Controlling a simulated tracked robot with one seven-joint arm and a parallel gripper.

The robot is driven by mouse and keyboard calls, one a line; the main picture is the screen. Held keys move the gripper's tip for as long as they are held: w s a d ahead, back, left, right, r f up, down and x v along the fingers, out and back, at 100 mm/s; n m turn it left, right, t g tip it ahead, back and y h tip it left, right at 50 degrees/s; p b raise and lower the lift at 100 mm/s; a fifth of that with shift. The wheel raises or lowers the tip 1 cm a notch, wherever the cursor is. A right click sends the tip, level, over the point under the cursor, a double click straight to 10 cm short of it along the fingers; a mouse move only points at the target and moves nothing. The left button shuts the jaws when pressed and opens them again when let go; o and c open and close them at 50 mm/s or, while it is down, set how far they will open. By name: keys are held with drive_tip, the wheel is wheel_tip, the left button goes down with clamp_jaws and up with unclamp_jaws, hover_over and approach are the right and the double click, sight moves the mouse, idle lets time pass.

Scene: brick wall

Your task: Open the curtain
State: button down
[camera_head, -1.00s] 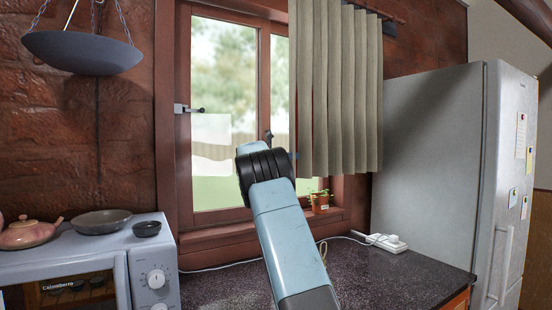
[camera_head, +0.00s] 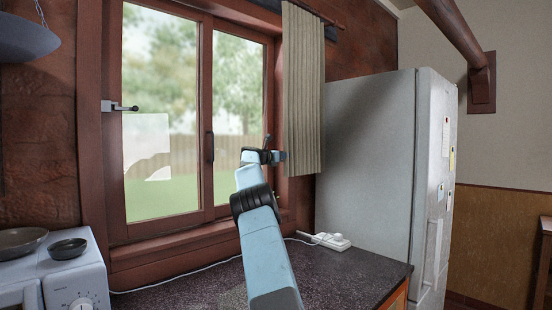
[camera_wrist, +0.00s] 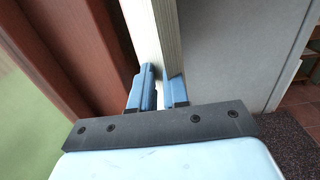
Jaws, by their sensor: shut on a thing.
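A beige pleated curtain (camera_head: 304,95) hangs bunched at the right side of the window (camera_head: 190,120), from a rod (camera_head: 318,12). Both window panes show almost fully uncovered. My gripper (camera_head: 281,156) is at the curtain's left edge, in its lower part. In the wrist view, the two blue fingers (camera_wrist: 158,92) are shut on the curtain edge (camera_wrist: 150,38), which runs up between them. The fingertips are partly hidden by the cloth in the head view.
A grey fridge (camera_head: 368,165) stands right of the curtain. A dark counter (camera_head: 340,268) lies below the window, with a white power strip (camera_head: 328,241) on it. A microwave (camera_head: 62,280) holding dark dishes is at the lower left.

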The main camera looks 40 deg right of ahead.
drive_tip(key=shift+w+d, duration=0.2)
drive_tip(key=shift+d, duration=0.9)
drive_tip(key=c, duration=1.4)
unclamp_jaws()
drive_tip(key=shift+w, duration=0.1)
drive_tip(key=shift+o, duration=1)
drive_tip(key=s+a, duration=0.1)
drive_tip(key=a, duration=1.2)
drive_tip(key=shift+s+a, duration=0.35)
drive_tip(key=shift+a, duration=0.05)
